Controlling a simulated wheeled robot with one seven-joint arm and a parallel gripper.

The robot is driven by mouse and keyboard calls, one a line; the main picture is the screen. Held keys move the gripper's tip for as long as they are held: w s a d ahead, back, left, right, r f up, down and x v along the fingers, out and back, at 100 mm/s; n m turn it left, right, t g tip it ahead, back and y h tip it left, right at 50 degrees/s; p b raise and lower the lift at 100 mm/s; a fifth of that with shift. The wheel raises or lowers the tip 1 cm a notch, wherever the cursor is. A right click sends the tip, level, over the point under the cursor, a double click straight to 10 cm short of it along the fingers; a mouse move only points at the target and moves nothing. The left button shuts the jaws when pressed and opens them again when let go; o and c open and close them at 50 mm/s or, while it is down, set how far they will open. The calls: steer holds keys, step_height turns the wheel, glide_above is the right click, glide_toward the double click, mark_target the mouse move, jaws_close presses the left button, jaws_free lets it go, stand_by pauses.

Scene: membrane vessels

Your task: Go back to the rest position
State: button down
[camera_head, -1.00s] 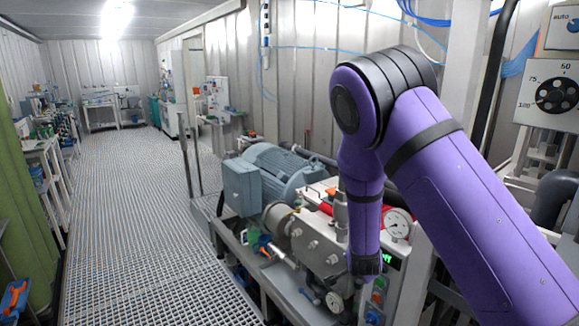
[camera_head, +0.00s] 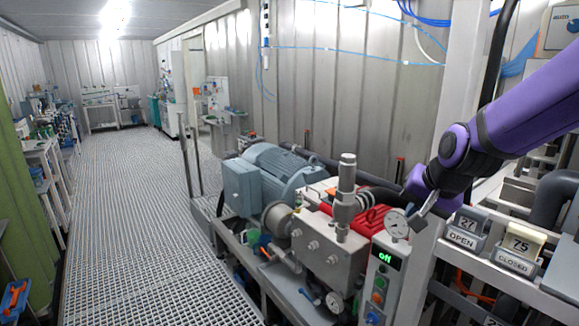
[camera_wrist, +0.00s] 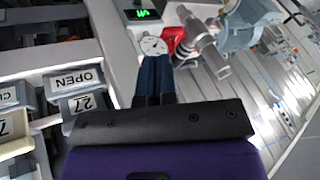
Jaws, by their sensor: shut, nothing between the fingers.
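My purple arm comes in from the right edge in the head view.
A pump (camera_head: 330,250) with a blue-grey motor (camera_head: 275,170) stands left of a control panel (camera_head: 384,275) reading "off". Tag holders marked OPEN (camera_head: 463,238) and CLOSED (camera_head: 514,262) are at the right. The grated floor (camera_head: 140,220) at left is clear.

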steer(key=s+d+r+n, duration=0.1)
steer(key=s+r+n, duration=0.1)
steer(key=s, duration=0.5)
steer(key=s+d+r+n+h, duration=0.1)
steer(key=s+d+r, duration=0.1)
steer(key=s+r, duration=0.2)
steer(key=s+d+r+n, duration=0.2)
steer(key=s+r, duration=0.1)
steer(key=s, duration=0.8)
steer(key=shift+n+g+h, duration=0.3)
steer(key=shift+g, duration=0.1)
